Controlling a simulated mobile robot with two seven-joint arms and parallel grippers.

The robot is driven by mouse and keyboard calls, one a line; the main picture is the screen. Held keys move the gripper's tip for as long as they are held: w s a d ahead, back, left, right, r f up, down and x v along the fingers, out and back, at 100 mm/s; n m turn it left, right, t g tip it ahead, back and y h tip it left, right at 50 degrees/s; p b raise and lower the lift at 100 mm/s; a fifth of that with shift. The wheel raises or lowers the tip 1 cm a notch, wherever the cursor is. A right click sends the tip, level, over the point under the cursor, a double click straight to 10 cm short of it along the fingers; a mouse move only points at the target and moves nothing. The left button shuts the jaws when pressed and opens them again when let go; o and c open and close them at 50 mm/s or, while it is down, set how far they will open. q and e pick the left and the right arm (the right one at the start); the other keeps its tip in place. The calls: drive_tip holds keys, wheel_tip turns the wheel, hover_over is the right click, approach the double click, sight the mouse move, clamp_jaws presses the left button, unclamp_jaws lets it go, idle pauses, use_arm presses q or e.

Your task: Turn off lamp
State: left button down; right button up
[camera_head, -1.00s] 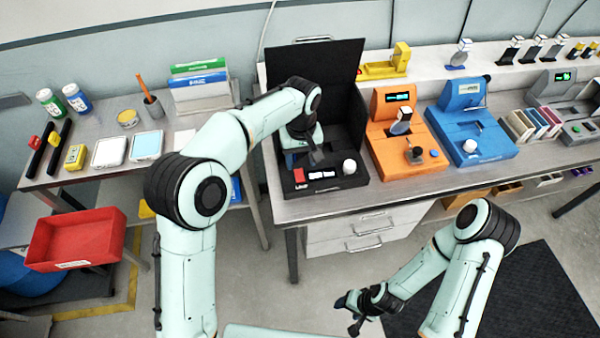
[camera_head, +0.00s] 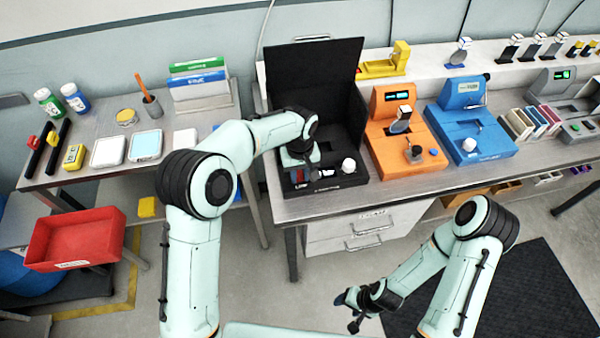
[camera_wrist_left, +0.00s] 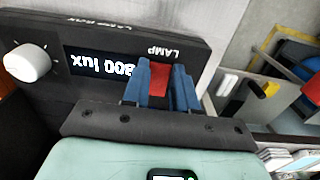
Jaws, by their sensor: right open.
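The lamp unit is a black box with a raised black lid (camera_head: 318,75) on the bench. Its front panel in the left wrist view has a red lamp switch (camera_wrist_left: 159,80) under the word LAMP, a lit display (camera_wrist_left: 98,67) reading 800 lux, and a white knob (camera_wrist_left: 28,63). My left gripper (camera_head: 300,176) is down at the switch in the head view. In the left wrist view its blue fingers (camera_wrist_left: 160,88) stand on either side of the red switch; whether they touch it is unclear. My right gripper (camera_head: 350,312) is open and empty over the floor.
An orange device (camera_head: 402,145) stands right of the black box, and a blue device (camera_head: 470,130) beyond it. A side table at left holds bottles, trays and a pencil cup (camera_head: 153,106). A red bin (camera_head: 75,240) is at lower left.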

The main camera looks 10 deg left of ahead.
sight(299, 173)
use_arm(q)
drive_tip(key=shift+w+r+g, duration=0.15)
drive_tip(key=shift+w+g, duration=0.1)
drive_tip(key=shift+g, duration=0.45)
drive_tip(key=shift+a, duration=0.1)
drive_tip(key=c, duration=0.9)
unclamp_jaws()
drive_tip(key=r, duration=0.4)
drive_tip(key=w+r, duration=0.1)
drive_tip(key=r, duration=0.8)
drive_tip(key=shift+w+a+r, duration=0.15)
drive_tip(key=shift+w+a, duration=0.1)
